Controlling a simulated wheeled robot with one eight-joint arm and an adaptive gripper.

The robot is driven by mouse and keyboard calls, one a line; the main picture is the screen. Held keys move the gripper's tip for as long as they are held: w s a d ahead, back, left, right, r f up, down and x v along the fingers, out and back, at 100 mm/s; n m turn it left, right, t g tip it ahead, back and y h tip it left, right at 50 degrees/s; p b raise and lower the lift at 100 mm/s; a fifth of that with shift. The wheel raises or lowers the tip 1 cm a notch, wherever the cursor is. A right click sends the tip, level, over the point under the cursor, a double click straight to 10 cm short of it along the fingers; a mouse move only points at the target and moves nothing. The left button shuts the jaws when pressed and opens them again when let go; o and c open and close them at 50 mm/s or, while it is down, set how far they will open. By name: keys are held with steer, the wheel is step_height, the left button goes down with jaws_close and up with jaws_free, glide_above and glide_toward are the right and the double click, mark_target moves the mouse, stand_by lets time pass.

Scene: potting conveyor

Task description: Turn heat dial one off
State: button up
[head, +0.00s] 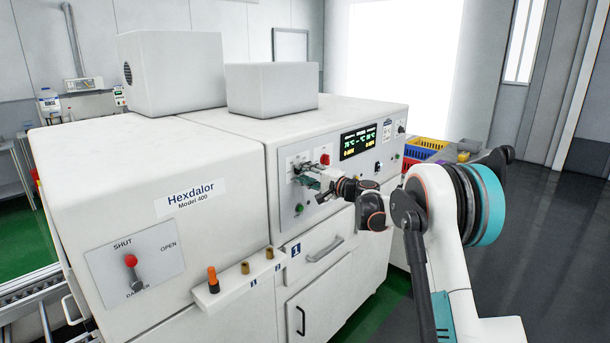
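My gripper (302,172) is at the left end of the control panel (312,198) on the white machine, with my arm reaching in from the right. Its fingers are right at the panel face and cover part of it. No dial can be made out clearly there; the gripper may hide one. I cannot tell whether the fingers touch or hold anything. A red knob or button (325,159) shows just right of the gripper. A green button (299,208) is below it. A lit display (358,142) with green and amber readings is to the right.
A lever with a red knob (130,261) is on the SHUT/OPEN damper plate at left. An orange-topped peg (213,280) stands on the front ledge. A drawer handle (325,250) is below the panel. Yellow (428,143) and blue crates stand beyond the machine's right end.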

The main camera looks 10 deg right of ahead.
steer(key=v, duration=1.2)
steer(key=shift+a, duration=0.1)
steer(key=s+a+r+n+g+h, duration=0.25)
steer(key=s+a, duration=0.25)
steer(key=s, duration=0.6)
steer(key=s+a+r+n+g+h, duration=0.1)
steer(key=s+a+n+g+h, duration=0.15)
steer(key=s+a, duration=0.6)
steer(key=s+d+f+n+h+b, duration=0.1)
steer(key=s+f, duration=0.3)
steer(key=s, duration=0.6)
steer(key=s+d+f+n+g+h+b, duration=0.1)
steer(key=s+d+f, duration=0.3)
steer(key=s, duration=0.6)
steer(key=s+d+f+n+g+h+b, duration=0.1)
steer(key=s+f, duration=0.4)
steer(key=s, duration=0.5)
steer(key=d+n+h+b, duration=0.1)
steer(key=n+h, duration=0.1)
steer(key=shift+s+d+n+h+b, duration=0.15)
steer(key=shift+s+n+h+b, duration=0.15)
steer(key=shift+s+b, duration=0.05)
